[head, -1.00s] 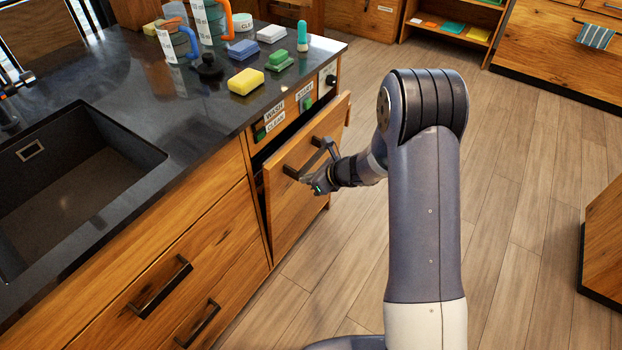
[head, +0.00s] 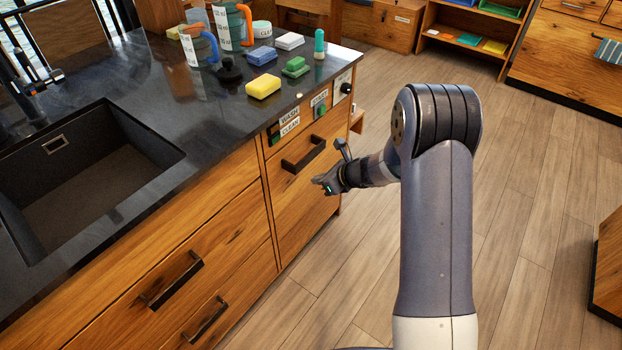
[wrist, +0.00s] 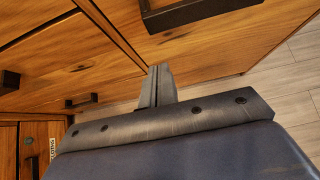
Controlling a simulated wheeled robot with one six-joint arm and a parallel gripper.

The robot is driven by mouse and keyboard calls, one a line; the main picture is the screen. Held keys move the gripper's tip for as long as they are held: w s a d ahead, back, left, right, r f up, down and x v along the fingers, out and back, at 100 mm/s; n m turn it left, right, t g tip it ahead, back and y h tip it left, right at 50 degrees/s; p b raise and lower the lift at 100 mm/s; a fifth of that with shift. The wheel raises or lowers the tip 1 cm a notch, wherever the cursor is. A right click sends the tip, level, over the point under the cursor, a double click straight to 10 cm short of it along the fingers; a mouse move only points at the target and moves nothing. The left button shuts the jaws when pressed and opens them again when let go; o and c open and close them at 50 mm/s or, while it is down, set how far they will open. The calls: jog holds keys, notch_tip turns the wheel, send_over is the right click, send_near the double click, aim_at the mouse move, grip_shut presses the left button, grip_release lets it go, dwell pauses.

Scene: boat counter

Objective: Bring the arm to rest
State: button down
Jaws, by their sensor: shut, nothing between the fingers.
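My gripper (head: 332,181) is shut and empty, in front of the wooden dishwasher-like front panel (head: 300,205) marked WASH and CLEAN. It sits just below and to the right of that panel's dark handle (head: 304,154) and is apart from the handle. The panel is closed flush with the counter. In the wrist view, my gripper's fingers (wrist: 158,85) are together, and the handle (wrist: 200,10) shows at the top. My arm reaches in from the lower right of the head view, bent at the elbow.
The dark countertop (head: 200,125) holds a yellow sponge (head: 263,87), green and blue blocks, a teal bottle (head: 319,44) and tall mugs. A sink (head: 85,185) lies left. Drawer handles (head: 172,280) stick out below. The wooden floor (head: 535,200) to the right is open.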

jog(key=r+v, duration=0.1)
jog(key=v, duration=0.8)
jog(key=shift+w+a, duration=0.2)
jog(key=shift+a, duration=0.1)
jog(key=d+f+x, duration=0.1)
jog(key=x, duration=0.9)
jog(key=shift+s+a+f+b, duration=0.2)
jog(key=shift+f+b, duration=0.1)
jog(key=shift+b, duration=0.05)
